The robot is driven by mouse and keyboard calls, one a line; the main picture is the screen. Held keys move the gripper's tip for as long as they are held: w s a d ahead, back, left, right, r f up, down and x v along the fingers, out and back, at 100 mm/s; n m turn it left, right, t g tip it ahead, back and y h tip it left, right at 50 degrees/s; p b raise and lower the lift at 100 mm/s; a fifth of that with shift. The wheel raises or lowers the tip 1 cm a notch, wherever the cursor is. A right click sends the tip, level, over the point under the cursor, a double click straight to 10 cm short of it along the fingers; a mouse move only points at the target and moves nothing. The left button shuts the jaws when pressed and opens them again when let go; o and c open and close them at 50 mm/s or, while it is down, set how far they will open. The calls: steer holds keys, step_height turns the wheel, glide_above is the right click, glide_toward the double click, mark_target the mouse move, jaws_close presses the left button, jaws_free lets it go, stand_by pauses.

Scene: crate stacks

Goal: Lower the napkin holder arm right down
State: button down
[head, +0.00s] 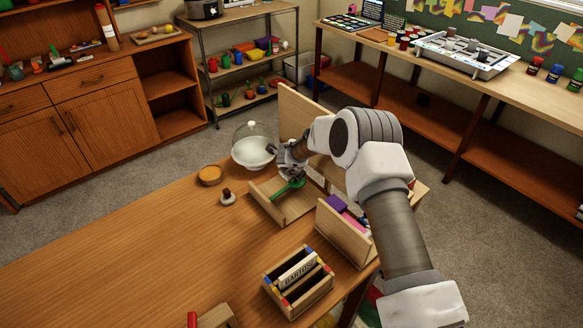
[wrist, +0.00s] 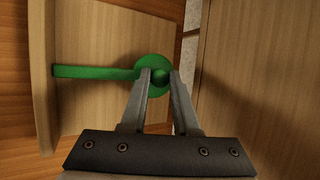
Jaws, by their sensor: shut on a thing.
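The green napkin holder arm (head: 284,191) is a thin bar with a round disc and knob at one end. In the wrist view the bar (wrist: 95,71) runs left from the disc across a pale wooden panel (wrist: 100,115). The wooden napkin holder (head: 266,203) stands on the table, under my gripper. My gripper (wrist: 160,75) is shut on the knob of the green arm, with one finger on each side. In the head view my gripper (head: 297,176) is partly hidden by my wrist. I cannot tell how high the green arm stands above the holder's base.
A glass dome on a white dish (head: 250,155) stands close behind my gripper. A tall wooden board (head: 296,112) rises behind it. The table's left is clear.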

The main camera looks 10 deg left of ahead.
steer(key=shift+w+d+f+b, duration=0.45)
steer(key=shift+w+d+f, duration=0.35)
steer(key=shift+f, duration=0.2)
steer(key=c, duration=0.7)
jaws_free()
steer(key=shift+w+d+f, duration=0.1)
steer(key=shift+o, duration=0.2)
steer(key=shift+s+f, duration=0.25)
steer(key=shift+a, duration=0.2)
steer(key=v, duration=1.7)
steer(key=shift+s+a+r, duration=0.2)
steer(key=shift+a, duration=0.05)
steer(key=shift+r, duration=0.1)
